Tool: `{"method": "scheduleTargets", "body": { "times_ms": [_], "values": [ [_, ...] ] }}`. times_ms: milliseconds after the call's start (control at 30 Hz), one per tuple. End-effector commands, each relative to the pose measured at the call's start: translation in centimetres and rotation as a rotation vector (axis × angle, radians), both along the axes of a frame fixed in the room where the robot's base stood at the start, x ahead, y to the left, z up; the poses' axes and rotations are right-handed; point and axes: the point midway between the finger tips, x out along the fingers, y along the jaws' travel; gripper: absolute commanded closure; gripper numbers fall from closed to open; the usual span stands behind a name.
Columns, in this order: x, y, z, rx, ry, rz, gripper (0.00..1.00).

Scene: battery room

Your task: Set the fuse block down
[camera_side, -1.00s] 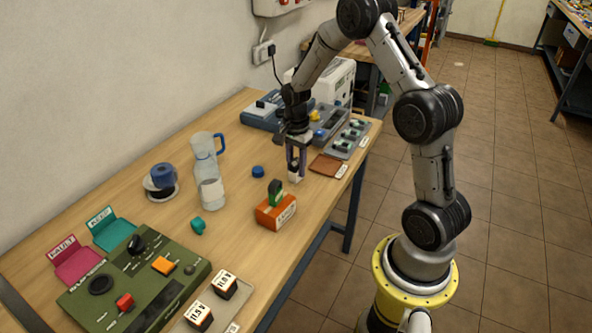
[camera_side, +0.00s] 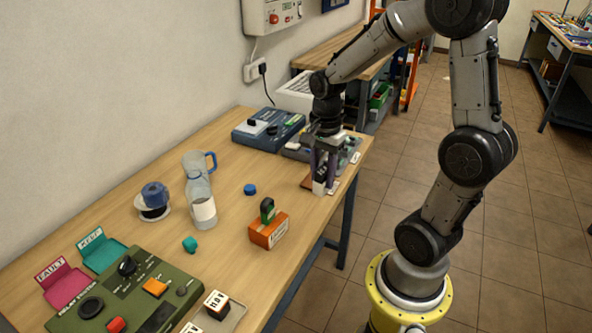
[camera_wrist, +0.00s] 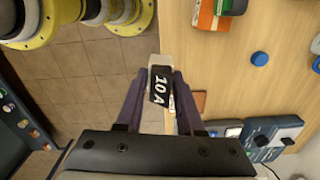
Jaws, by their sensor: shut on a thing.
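The fuse block is a small white block with a black "10 A" label. In the wrist view the fuse block (camera_wrist: 160,84) sits between the two purple fingers of my gripper (camera_wrist: 160,82), which is shut on it. In the side view my gripper (camera_side: 321,180) points down at the far right part of the table, with the fuse block (camera_side: 319,188) at its tips. A brown mat (camera_side: 307,183) with a white label shows just behind the block, partly hidden. I cannot tell whether the block touches the surface.
A grey tray (camera_side: 298,151) and a blue instrument (camera_side: 262,131) stand behind my gripper. An orange box (camera_side: 268,235) with a green piece, a blue cap (camera_side: 250,189) and a bottle (camera_side: 202,207) stand to the left. The table's edge is close on the right.

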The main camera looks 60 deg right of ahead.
Motion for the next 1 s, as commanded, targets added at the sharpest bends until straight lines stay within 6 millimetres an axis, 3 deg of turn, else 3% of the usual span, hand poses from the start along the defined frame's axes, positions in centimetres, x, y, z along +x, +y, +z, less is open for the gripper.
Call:
{"method": "scheduleTargets", "body": {
  "times_ms": [67,167,333,533,800,1000],
  "values": [
    [-0.3,0.1,0.2,-0.001,-0.002,-0.038,1.00],
    [0.8,-0.4,1.4,-0.002,-0.006,-0.125,1.00],
    [5.3,-2.6,3.5,-0.001,-0.003,-0.305,1.00],
    [11.1,-5.4,4.8,-0.001,-0.001,-0.485,1.00],
    [17.5,-8.6,3.8,0.000,0.001,-0.626,1.00],
    [19.8,-9.8,1.9,0.000,0.002,-0.633,1.00]
  ]
}}
